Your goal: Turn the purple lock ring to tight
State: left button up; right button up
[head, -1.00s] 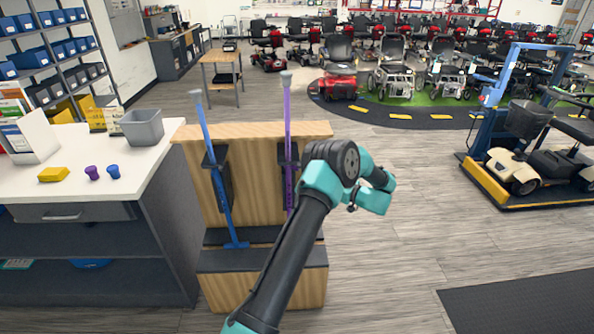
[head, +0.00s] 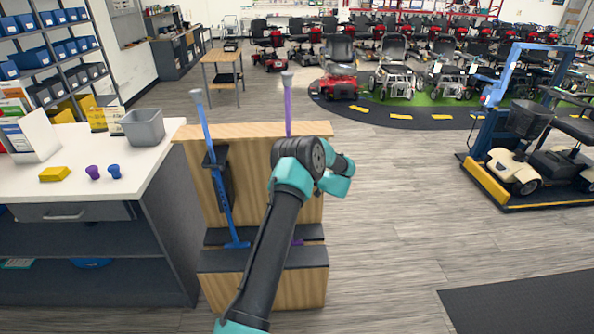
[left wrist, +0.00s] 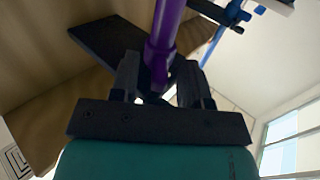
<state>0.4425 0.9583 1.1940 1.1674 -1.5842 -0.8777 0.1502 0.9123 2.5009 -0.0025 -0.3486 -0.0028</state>
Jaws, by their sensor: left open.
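The purple cane (head: 288,105) stands upright at the wooden rack (head: 235,131), and my left arm hides its middle in the head view. In the left wrist view the purple shaft (left wrist: 168,22) runs down to a wider purple collar (left wrist: 158,53), which looks like the lock ring. My left gripper (left wrist: 158,78) is open, with one finger on each side of the cane around the collar. I cannot tell whether the fingers touch it. In the head view the gripper itself is hidden behind my arm. My right gripper is not in view.
A blue cane (head: 212,145) leans in the rack to the left. The floor right of the rack is clear.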

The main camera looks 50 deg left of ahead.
pick_arm(q)
jog(key=shift+s+a, duration=0.1)
jog(key=shift+a, duration=0.25)
jog(key=shift+c, duration=0.2)
grip_shut()
jog(key=shift+s+m+t, duration=0.15)
jog(key=shift+m+t, duration=0.25)
jog(key=shift+t, duration=0.2)
jog(key=s+m+t+h, duration=0.1)
jog(key=m+t, duration=0.2)
jog(key=t, duration=0.1)
jog(key=s+m+t+h, duration=0.1)
jog(key=m+t, duration=0.2)
jog(key=t, duration=0.2)
jog(key=s+m+t+h, duration=0.1)
jog(key=m+t, duration=0.2)
jog(key=t, duration=0.1)
jog(key=shift+a, duration=0.35)
jog(key=shift+t, duration=0.3)
